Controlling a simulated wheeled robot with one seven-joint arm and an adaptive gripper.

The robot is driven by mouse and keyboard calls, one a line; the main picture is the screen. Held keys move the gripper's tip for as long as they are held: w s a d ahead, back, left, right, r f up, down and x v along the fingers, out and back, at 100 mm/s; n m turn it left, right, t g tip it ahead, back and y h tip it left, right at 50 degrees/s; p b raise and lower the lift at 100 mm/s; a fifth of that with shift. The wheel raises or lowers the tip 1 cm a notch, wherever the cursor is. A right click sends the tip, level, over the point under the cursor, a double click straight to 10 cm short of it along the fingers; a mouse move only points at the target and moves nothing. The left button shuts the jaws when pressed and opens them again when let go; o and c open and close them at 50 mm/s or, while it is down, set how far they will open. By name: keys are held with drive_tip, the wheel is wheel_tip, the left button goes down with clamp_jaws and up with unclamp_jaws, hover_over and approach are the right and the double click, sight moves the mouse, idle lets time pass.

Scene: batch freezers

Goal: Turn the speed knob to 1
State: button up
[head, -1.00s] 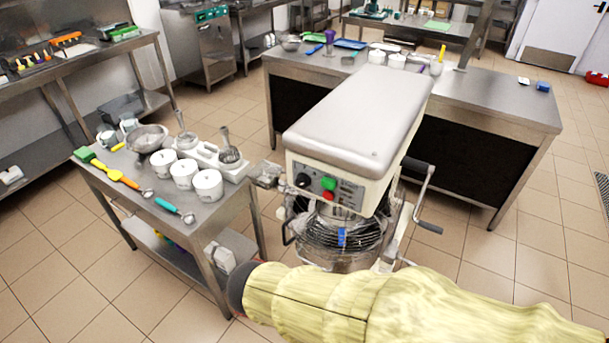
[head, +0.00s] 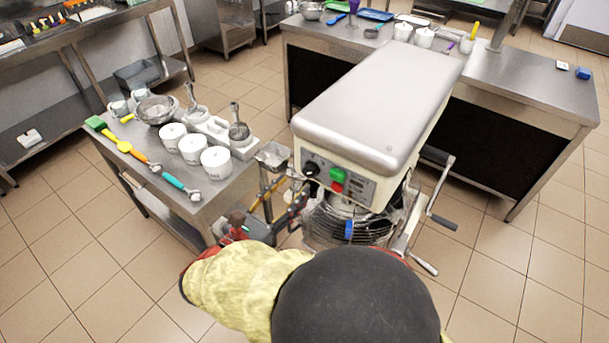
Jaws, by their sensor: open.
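The mixer (head: 375,95) stands in the middle of the head view, with a pale rounded top and a front panel. On the panel a black round knob (head: 311,169) sits at the left, beside a green button (head: 337,174) and a red button (head: 337,187). I cannot read the marks around the knob. My gripper (head: 285,205) is near the panel, below and left of the knob, and looks open and empty. It appears apart from the knob. My sleeved arm covers the lower middle of the view.
A steel side table (head: 215,190) at left holds white tubs (head: 194,149), a metal bowl (head: 156,109) and utensils. A wire bowl guard (head: 345,222) is below the panel, and a crank handle (head: 443,220) sticks out at right. Tiled floor is free at right.

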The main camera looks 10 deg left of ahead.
sight(307, 172)
drive_tip(key=b+x, duration=0.1)
drive_tip(key=x, duration=0.4)
drive_tip(key=shift+w+d, duration=0.2)
drive_tip(key=shift+w, duration=0.15)
drive_tip(key=shift+c, duration=1.3)
drive_tip(key=c, duration=0.9)
